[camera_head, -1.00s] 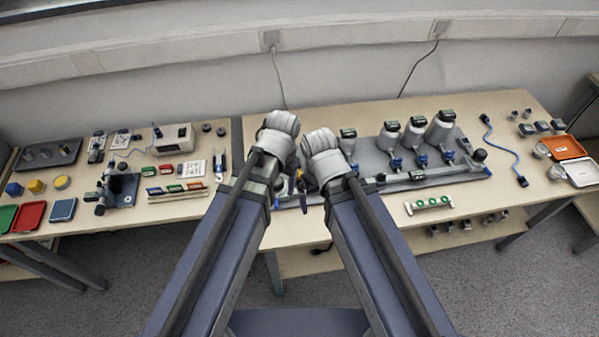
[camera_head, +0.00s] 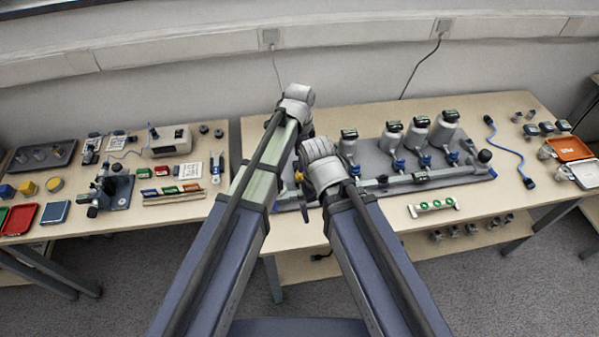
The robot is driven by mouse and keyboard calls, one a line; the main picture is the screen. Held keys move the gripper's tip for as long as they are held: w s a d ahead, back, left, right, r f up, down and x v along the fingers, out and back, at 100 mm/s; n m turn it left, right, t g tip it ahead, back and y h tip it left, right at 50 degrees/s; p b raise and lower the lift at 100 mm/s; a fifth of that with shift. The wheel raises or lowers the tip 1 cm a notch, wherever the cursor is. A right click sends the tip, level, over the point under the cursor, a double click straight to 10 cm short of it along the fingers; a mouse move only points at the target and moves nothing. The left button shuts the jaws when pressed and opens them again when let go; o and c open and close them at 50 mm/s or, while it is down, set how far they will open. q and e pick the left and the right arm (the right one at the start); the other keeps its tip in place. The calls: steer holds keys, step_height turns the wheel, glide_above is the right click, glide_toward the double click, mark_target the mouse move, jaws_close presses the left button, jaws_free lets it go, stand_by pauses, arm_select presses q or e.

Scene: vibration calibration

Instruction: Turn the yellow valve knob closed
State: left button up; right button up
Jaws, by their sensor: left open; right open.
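A small yellow part (camera_head: 299,176), which looks like the yellow valve knob, shows in the narrow gap between my two arms at the left end of the grey manifold board (camera_head: 372,150). It is mostly hidden, so its turn angle cannot be told. My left gripper (camera_head: 298,98) is open, beyond the knob near the back edge of the table. My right gripper (camera_head: 318,152) is open, just right of and slightly beyond the knob in the picture. The fingertips of both are hidden by the pale wrist housings, and I cannot see contact with anything.
Several bottles with dark caps (camera_head: 444,127) stand on the board along a pipe with blue valves. A blue cable (camera_head: 508,150), an orange tray (camera_head: 568,149) and a rack with green rings (camera_head: 433,206) lie to the right. The left table (camera_head: 150,212) holds tools and trays.

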mark_target(299, 175)
arm_select(q)
step_height(299, 175, down, 7)
steer(key=b, duration=0.6)
arm_select(e)
step_height(299, 175, down, 7)
steer(key=shift+r, duration=0.1)
arm_select(q)
steer(key=shift+r, duration=0.1)
jaws_close()
